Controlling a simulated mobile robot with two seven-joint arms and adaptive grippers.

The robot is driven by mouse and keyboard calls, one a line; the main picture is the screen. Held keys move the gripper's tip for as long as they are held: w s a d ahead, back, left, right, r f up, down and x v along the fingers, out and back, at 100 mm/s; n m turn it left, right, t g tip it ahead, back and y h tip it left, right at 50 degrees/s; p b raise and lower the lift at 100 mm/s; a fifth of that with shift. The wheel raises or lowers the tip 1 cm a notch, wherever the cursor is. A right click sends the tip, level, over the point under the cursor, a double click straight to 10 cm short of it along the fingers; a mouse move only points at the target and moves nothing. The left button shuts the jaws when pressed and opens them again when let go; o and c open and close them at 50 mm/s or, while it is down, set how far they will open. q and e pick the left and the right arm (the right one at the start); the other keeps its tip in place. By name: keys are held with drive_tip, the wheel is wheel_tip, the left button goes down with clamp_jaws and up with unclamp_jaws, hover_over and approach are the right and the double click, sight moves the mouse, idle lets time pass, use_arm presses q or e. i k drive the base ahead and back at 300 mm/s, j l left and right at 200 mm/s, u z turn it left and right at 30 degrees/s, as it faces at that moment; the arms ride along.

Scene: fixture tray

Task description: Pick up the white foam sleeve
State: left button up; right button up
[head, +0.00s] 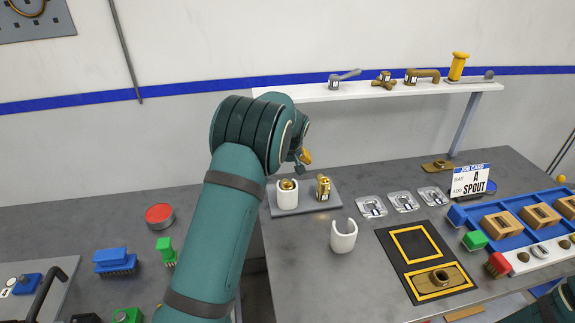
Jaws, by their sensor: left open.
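A white foam sleeve (343,238), an upright tube with a slit in its side, stands empty on the grey bench, left of the black mat. A second white sleeve (287,196) stands around a brass part on the grey fixture tray (312,204). Another brass part (323,188) stands bare beside it on the tray. My left arm rises from the bottom edge. My right gripper is out of view.
Clear packets (403,202) lie behind the black mat (394,256), which has yellow squares and a brass plate (439,280). A blue tray (503,232) and job card (470,181) are at right. A white shelf (375,92) hangs above. Bench in front of the sleeve is clear.

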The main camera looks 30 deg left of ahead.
sight(340, 243)
drive_tip(key=k, duration=1.5)
